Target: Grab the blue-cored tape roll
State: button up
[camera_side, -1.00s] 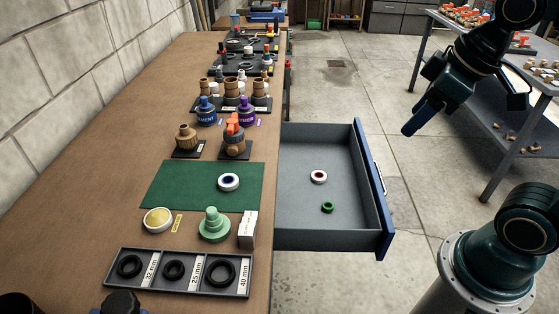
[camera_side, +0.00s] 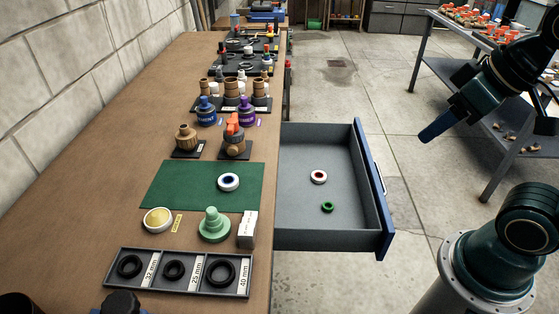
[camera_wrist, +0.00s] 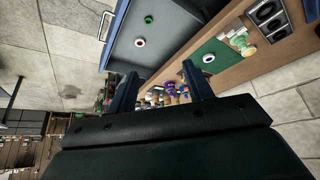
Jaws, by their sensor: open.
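The blue-cored tape roll (camera_side: 228,182), a white ring with a dark blue core, lies flat on the green mat (camera_side: 165,185) on the bench. It also shows in the wrist view (camera_wrist: 208,58) near the mat's edge. My gripper (camera_side: 436,128) is up in the air to the right of the open drawer, well apart from the roll. In the wrist view its two fingers (camera_wrist: 160,88) are spread apart with nothing between them.
The open drawer (camera_side: 300,226) holds a red-cored white roll (camera_side: 319,177) and a green ring (camera_side: 327,207). On the bench, a light green stepped piece (camera_side: 213,225), a yellow-topped tin (camera_side: 158,220) and a small white box (camera_side: 247,230) stand in front of the mat.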

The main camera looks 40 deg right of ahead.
jog(key=shift+c, duration=0.4)
jog(key=c, duration=0.5)
